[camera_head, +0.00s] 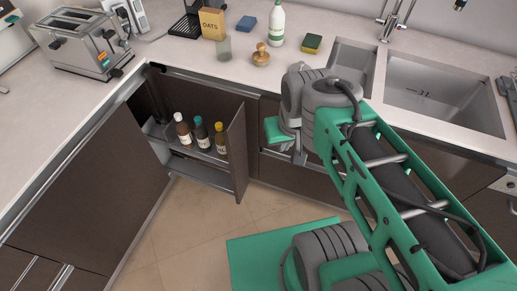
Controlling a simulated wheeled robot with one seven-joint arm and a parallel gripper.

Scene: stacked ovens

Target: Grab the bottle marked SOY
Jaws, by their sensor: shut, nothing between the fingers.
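Three small bottles stand upright in an open pull-out rack (205,174) in the corner cabinet. The left one is brown with a pale cap (183,131), the middle one is dark with a blue cap (202,134), and the right one is dark with a yellow cap (220,139). Each has a pale label, too small to read, so I cannot tell which is marked SOY. My gripper (280,136) is to the right of the rack, near the counter's front edge, apart from the bottles. It is shut and empty, and its fingertips are hard to make out.
The rack's front panel (238,154) stands between my gripper and the bottles. On the counter are a toaster (84,45), an oats box (212,24), a glass (223,48), a wooden-handled brush (261,55), a white bottle (277,25) and sponges (312,43). A sink (440,95) lies right.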

